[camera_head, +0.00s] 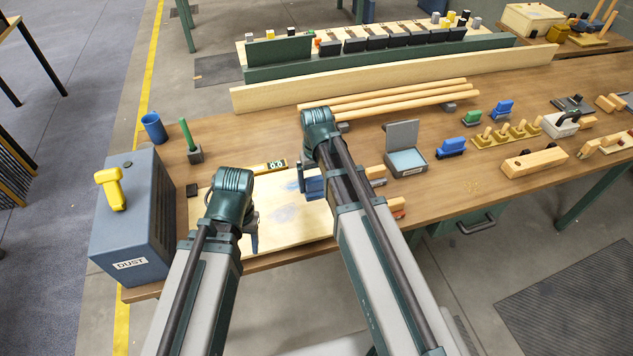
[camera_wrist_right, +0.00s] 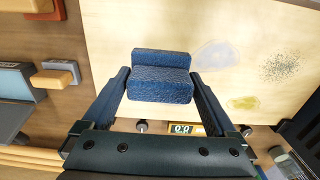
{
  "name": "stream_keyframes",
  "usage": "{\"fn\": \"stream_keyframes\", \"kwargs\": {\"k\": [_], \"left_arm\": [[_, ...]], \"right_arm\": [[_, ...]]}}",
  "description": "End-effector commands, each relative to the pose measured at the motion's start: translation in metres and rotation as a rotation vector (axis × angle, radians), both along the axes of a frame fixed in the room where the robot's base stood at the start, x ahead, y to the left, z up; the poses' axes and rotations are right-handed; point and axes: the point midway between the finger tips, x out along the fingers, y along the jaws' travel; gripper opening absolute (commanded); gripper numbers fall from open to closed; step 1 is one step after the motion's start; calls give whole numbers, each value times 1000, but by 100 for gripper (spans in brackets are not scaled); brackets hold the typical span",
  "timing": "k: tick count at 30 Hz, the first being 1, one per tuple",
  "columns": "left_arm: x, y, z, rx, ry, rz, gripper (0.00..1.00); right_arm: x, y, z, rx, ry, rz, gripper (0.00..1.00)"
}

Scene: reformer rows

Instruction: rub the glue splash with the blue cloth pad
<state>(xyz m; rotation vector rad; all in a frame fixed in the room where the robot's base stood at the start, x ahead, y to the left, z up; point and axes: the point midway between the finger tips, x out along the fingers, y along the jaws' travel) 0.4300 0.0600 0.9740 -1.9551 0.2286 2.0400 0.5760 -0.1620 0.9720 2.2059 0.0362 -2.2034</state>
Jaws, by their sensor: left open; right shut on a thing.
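My right gripper (camera_head: 313,188) is shut on the blue cloth pad (camera_wrist_right: 160,76), which sits between its fingers over the pale wooden board (camera_head: 318,219). I cannot tell whether the pad touches the board. In the right wrist view a pale bluish splash (camera_wrist_right: 215,55) lies just right of the pad. A yellowish splash (camera_wrist_right: 243,103) and a patch of dark specks (camera_wrist_right: 281,66) lie further right. I cannot tell for sure which mark is the glue. In the head view the bluish splash (camera_head: 287,213) shows between my arms. My left gripper (camera_head: 253,242) is open near the board's left part.
A blue-grey box marked DUST (camera_head: 133,220) stands left of the board. A level with a display (camera_head: 269,167) lies at the board's far edge. An open blue-grey box (camera_head: 405,162) and several blocks stand to the right. Long dowels (camera_head: 390,95) lie behind.

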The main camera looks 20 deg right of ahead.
Motion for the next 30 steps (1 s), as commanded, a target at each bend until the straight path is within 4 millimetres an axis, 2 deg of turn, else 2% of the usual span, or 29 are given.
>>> {"fn": "stream_keyframes", "kwargs": {"k": [10, 21, 30], "left_arm": [[0, 0, 2, 0, 0, 0, 57], [0, 0, 31, 0, 0, 0, 57], [0, 0, 30, 0, 0, 0, 57]], "right_arm": [[0, 0, 2, 0, 0, 0, 48], [0, 0, 31, 0, 0, 0, 48], [0, 0, 30, 0, 0, 0, 48]]}}
